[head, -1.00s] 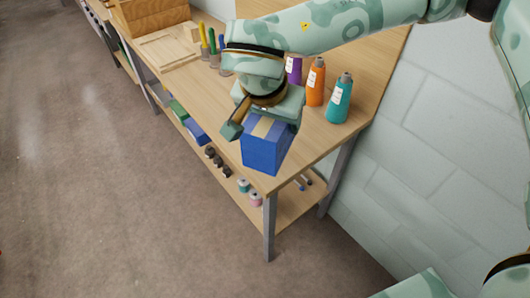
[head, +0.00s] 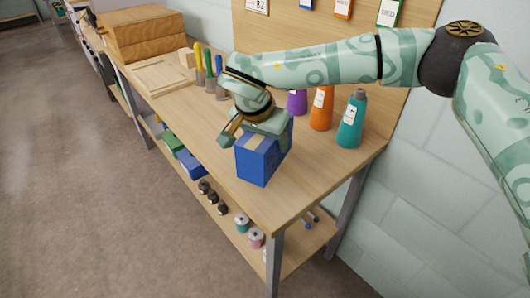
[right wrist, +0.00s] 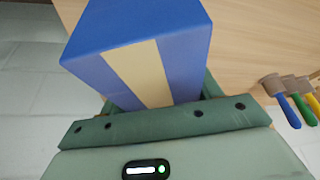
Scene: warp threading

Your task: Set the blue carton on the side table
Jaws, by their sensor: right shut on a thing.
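The blue carton (head: 258,162) with a tan tape strip is over the front part of the wooden table (head: 215,165) in the head view. It looks upright; I cannot tell whether its bottom touches the tabletop. My right gripper (head: 256,132) is shut on the upper part of the carton, coming from above. In the right wrist view the carton (right wrist: 185,55) fills the space between the jaws (right wrist: 157,105), tape strip facing the camera. My left gripper is not in view.
Purple (head: 297,102), orange (head: 321,108) and teal (head: 351,120) cones stand close behind and right of the carton. Several colored-handled tools (head: 209,68) and a wooden crate (head: 145,32) stand farther left. The table's near right end is clear. A lower shelf holds spools (head: 242,222).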

